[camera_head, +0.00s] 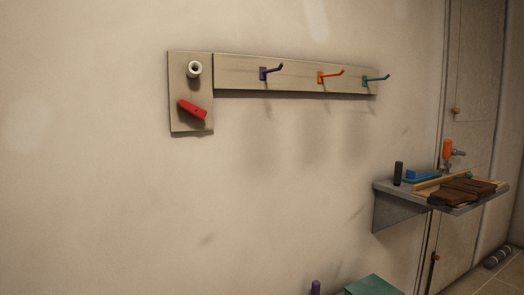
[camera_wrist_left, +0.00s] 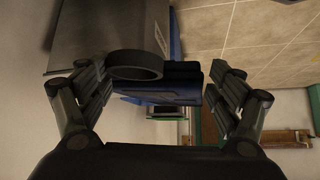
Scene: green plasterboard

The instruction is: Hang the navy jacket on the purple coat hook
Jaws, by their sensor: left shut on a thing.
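The purple coat hook (camera_head: 268,71) is at the left end of a pale wooden wall rail (camera_head: 300,88). It is empty and sticks out to the right in the head view. My left gripper (camera_wrist_left: 160,82) shows only in the left wrist view. It is shut on the folded-looking navy jacket (camera_wrist_left: 178,92), which lies between its fingers. A dark round loop (camera_wrist_left: 135,66) sits at the jacket's upper left; whether it is joined to the jacket is not clear. The jacket is not seen in the head view, and neither gripper is.
An orange hook (camera_head: 330,75) and a teal hook (camera_head: 376,78) share the rail, both empty. A side panel (camera_head: 181,88) carries a white peg (camera_head: 194,69) and a red part (camera_head: 192,110). A cluttered grey shelf (camera_head: 390,190) is at right. The wall below the rail is clear.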

